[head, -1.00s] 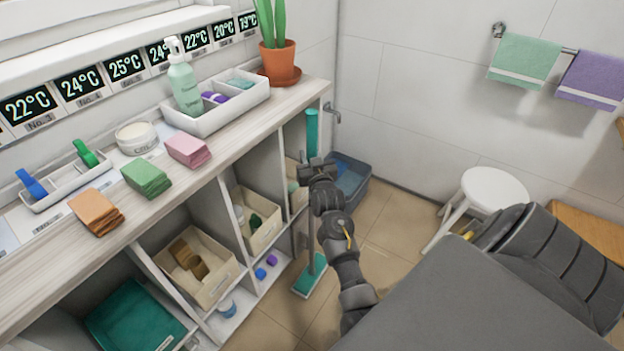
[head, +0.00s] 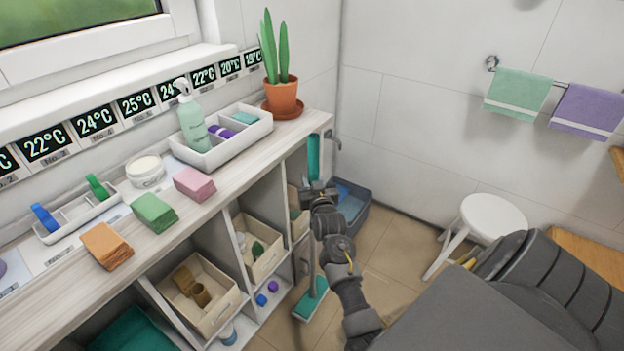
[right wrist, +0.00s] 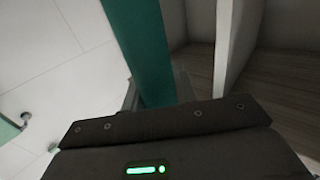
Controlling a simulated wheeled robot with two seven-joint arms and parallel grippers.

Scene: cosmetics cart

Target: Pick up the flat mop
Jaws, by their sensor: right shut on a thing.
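The flat mop stands nearly upright at the end of the shelf unit, with a teal upper handle (head: 313,152), a grey pole and a flat teal mop head (head: 311,299) low by the floor. I cannot tell whether the head touches the floor. My right gripper (head: 318,188) is shut on the mop handle, just below its teal part. In the right wrist view the teal handle (right wrist: 145,45) rises from behind the dark gripper body, which hides the fingertips. My left gripper is not in view.
The shelf unit (head: 270,146) stands close on the left of the mop, with bins in its compartments. A blue-grey tub (head: 354,208) is just behind the gripper. A white stool (head: 493,218) stands at right. Tiled floor between is clear.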

